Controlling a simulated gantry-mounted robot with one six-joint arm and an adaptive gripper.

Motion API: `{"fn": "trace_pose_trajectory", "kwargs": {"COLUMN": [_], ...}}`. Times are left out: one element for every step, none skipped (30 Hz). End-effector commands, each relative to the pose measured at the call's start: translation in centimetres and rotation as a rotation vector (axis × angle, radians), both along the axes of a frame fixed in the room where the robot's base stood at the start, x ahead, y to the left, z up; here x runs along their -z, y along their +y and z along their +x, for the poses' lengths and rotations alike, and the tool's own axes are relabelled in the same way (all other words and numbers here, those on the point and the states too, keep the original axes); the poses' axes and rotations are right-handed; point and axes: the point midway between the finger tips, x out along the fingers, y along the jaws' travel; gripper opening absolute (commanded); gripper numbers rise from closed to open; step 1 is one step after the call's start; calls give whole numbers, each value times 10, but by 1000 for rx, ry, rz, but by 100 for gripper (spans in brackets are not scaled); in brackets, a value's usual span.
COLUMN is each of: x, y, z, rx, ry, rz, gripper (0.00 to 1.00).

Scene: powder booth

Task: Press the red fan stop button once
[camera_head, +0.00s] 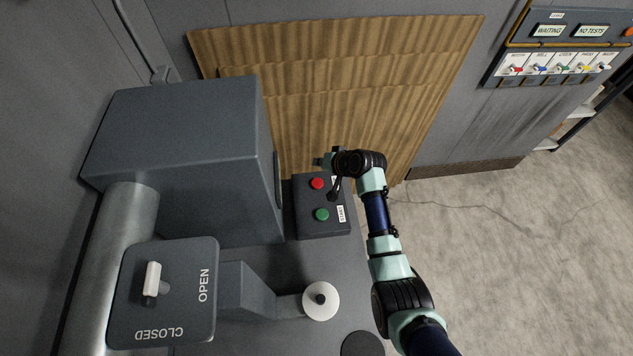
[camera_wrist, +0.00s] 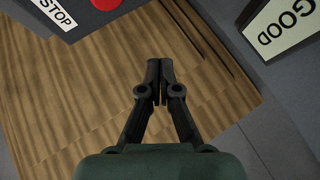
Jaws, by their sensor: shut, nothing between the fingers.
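The red stop button (camera_head: 317,183) sits on a dark control box, above a green button (camera_head: 322,214) with a START label. In the wrist view the red button (camera_wrist: 105,3) is cut off at the top edge, beside a white STOP label (camera_wrist: 57,12). My gripper (camera_wrist: 159,66) is shut and empty, apart from the red button and below it in the wrist view.
A large grey housing (camera_head: 180,140) stands left of the control box. A lever panel marked OPEN and CLOSED (camera_head: 190,300) and a white disc (camera_head: 321,301) are nearer. A ribbed brown panel (camera_head: 345,90) is behind. A GOOD sign (camera_wrist: 285,25) shows in the wrist view.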

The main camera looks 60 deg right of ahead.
Motion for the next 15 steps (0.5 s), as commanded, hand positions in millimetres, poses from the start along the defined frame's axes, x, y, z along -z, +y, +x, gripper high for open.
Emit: {"fn": "trace_pose_trajectory", "kwargs": {"x": [6, 9, 13, 17, 21, 26, 31, 36, 42, 47, 51, 57, 62, 66, 71], "y": [0, 0, 0, 0, 0, 0, 0, 0, 0, 0, 0, 0, 0, 0, 0], "z": [0, 0, 0, 0, 0, 0, 0, 0, 0, 0, 0, 0, 0, 0, 0], "rx": [0, 0, -1, -1, -1, -1, -1, -1, -1, -1, -1, -1, -1, -1, -1], "ry": [0, 0, 0, 0, 0, 0, 0, 0, 0, 0, 1, 1, 1, 1, 1], "rz": [0, 0, 1, 1, 1, 1, 1, 1, 1, 1, 0, 0, 0, 0, 0], "gripper": [0, 0, 0, 0, 0, 0, 0, 0, 0, 0, 0, 0, 0, 0, 0]}}
